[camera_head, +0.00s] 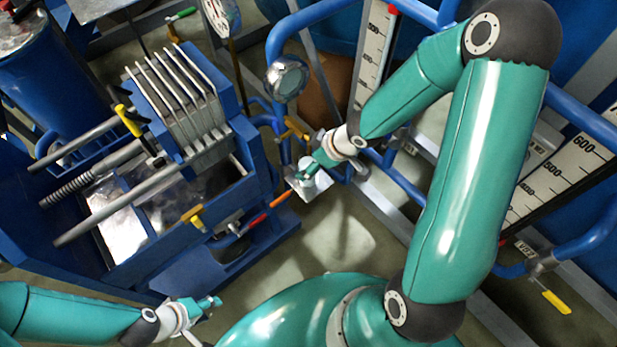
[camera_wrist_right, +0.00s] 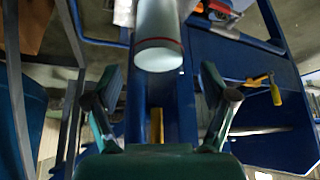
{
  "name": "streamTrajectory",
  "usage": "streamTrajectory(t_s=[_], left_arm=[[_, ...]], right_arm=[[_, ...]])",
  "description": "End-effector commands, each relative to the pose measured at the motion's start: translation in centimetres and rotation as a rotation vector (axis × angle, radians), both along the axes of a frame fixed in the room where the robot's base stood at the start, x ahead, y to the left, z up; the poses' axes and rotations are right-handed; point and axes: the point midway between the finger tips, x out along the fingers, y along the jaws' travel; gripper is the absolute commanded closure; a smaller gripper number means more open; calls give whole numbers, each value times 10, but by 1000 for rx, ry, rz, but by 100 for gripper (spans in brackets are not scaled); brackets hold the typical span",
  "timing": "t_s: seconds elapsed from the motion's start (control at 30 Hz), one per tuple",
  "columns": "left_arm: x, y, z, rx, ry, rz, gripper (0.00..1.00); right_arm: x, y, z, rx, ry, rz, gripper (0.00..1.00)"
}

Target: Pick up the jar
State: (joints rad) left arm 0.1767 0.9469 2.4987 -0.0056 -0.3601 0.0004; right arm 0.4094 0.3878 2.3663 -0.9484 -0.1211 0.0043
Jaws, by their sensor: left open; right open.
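The jar (camera_wrist_right: 158,38) is a pale, whitish cylinder with a thin red ring near its round end. In the right wrist view it lies ahead of my right gripper (camera_wrist_right: 161,82), at the top middle, beyond the two spread fingers. In the head view the pale jar (camera_head: 319,184) shows beside my right gripper (camera_head: 304,172), partly hidden by it. My right gripper is open, with nothing between its fingers. My left gripper (camera_head: 213,303) is open and empty at the lower left of the head view, well away from the jar.
A blue filter press (camera_head: 180,100) with grey plates stands on the left. Blue pipes (camera_head: 385,185) and a white scale board (camera_head: 372,60) are close behind my right gripper. A yellow-handled valve (camera_wrist_right: 270,85) is on the right in the wrist view. Floor (camera_head: 335,235) shows below the jar.

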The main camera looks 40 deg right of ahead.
Motion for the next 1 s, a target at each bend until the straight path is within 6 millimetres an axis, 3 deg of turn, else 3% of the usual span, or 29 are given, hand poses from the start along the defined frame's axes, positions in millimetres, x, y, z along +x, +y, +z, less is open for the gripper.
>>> streamTrajectory(t_s=[0.27, 0.6, 0.9, 1.0], left_arm=[[0, 0, -12, 0, 0, 0, 56], [0, 0, -50, 0, 0, 0, 56], [0, 0, -51, 0, 0, 0, 56], [0, 0, -50, 0, 0, 0, 56]], right_arm=[[5, 2, -13, 0, 0, 0, 17], [17, 6, -54, 0, -1, 0, 17], [20, 8, -55, 0, 0, -1, 17], [20, 8, -55, 0, 0, -1, 30]])
